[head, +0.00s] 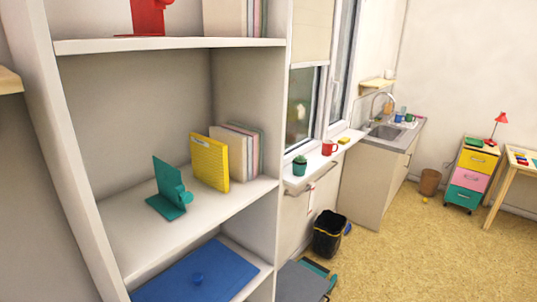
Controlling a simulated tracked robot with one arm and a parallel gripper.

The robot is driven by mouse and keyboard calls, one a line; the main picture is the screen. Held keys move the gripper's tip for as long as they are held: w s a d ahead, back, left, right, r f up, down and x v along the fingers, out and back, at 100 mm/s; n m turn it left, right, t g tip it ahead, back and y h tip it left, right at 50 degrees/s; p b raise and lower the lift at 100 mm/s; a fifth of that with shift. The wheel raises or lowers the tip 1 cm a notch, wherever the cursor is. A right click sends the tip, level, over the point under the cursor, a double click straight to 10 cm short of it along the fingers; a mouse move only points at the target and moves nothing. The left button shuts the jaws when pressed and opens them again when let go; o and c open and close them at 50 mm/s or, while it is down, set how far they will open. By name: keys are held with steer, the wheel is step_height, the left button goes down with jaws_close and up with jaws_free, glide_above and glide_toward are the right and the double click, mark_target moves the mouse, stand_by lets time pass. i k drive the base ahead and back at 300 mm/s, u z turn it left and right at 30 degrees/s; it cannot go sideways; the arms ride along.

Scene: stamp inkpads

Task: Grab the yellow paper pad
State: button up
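The yellow paper pad (208,163) stands upright on the middle shelf (130,228) of a white shelf unit at the left. Its front face shows fine lines and a pale label near the top. My gripper is not in view.
The shelf's side wall (70,130) and the upper shelf board (170,44) bound the compartment. A blue flat object with a knob (205,272) lies on the shelf below. A black bin (330,234) stands on the floor right of the unit. Open floor (420,255) lies at the right.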

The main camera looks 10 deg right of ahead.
mark_target(209, 157)
steer(key=z, duration=0.4)
steer(key=i, duration=1.5)
steer(key=u, duration=0.35)
